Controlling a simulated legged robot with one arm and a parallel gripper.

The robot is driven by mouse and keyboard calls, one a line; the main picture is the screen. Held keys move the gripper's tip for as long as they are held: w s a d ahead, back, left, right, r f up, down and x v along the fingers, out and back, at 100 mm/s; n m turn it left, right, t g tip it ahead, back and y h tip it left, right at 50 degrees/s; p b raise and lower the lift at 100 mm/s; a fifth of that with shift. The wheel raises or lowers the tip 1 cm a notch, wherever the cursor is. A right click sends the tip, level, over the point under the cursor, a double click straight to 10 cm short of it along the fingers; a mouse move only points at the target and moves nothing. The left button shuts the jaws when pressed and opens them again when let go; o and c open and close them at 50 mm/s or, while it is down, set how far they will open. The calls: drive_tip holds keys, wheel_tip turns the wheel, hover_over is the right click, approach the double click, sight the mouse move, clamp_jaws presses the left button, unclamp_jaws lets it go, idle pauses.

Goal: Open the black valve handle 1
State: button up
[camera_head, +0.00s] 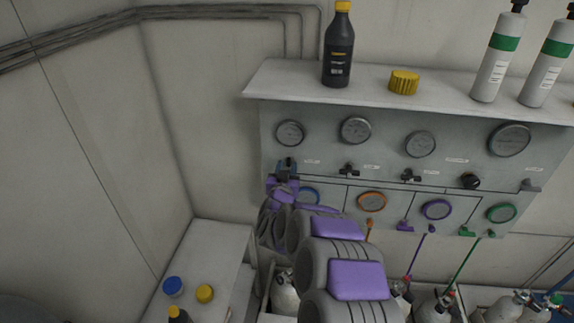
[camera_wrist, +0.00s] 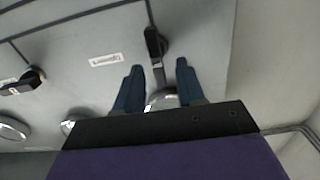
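A black valve handle (camera_wrist: 154,42) shows in the wrist view, on the grey panel just beyond my fingertips. It lies roughly lengthwise between the lines of my two blue fingers. My gripper (camera_wrist: 160,66) is open, with one finger to each side and a gap to the handle. In the head view my gripper (camera_head: 287,165) is at the left end of the panel (camera_head: 320,180), below the leftmost gauge, and hides this handle. Two similar black handles, a middle one (camera_head: 348,170) and another (camera_head: 410,176), sit to its right.
Gauges, such as the leftmost one (camera_head: 290,133), line the panel above the handles. A shelf (camera_head: 450,105) above holds a dark bottle (camera_head: 339,50), a yellow cap (camera_head: 404,82) and grey cylinders. A wall (camera_head: 165,120) stands left.

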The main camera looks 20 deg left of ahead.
drive_tip(key=shift+w+a, duration=0.15)
drive_tip(key=shift+w, duration=0.5)
drive_tip(key=shift+c, duration=0.4)
clamp_jaws()
